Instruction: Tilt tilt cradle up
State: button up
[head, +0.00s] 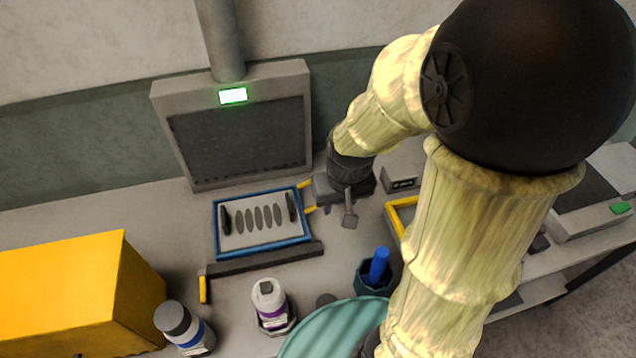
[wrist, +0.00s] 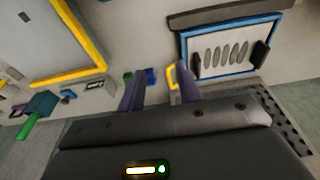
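The tilt cradle (head: 262,245) is a blue-framed tray with a row of dark oval slots and two black end pieces. It appears to lie flat on the bench behind a dark bar (head: 265,259). In the wrist view the cradle (wrist: 224,70) is at upper right. A yellow loop handle (wrist: 171,76) sticks out from its side. My gripper (wrist: 160,78) has its two purple fingers apart, with the loop close to the right finger and nothing visibly gripped. In the head view my gripper (head: 326,209) is just right of the cradle, partly hidden by its own body.
A grey hood panel (head: 240,140) with a green light stands behind the cradle. A yellow box (head: 70,290) is at left. Bottles (head: 185,328) (head: 269,300) and a dark cup (head: 370,280) holding a blue item stand in front. A yellow-rimmed tray (wrist: 75,75) lies beyond my gripper.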

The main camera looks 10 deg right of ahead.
jog(key=w+d+r+g+y+p, duration=0.1)
jog(key=w+d+g+y+p, duration=0.1)
jog(key=w, duration=1.7)
jog(key=shift+d+p, duration=0.65)
jog(key=shift+d, duration=0.2)
jog(key=shift+f, duration=0.1)
jog(key=a+f+p, duration=0.1)
jog(key=f, duration=0.4)
jog(key=a+f+p, duration=0.1)
jog(key=f, duration=0.5)
jog(key=a+f+p, duration=0.1)
jog(key=f, duration=0.5)
jog(key=shift+s, duration=0.1)
jog(key=shift+a+r, duration=0.1)
grip_shut()
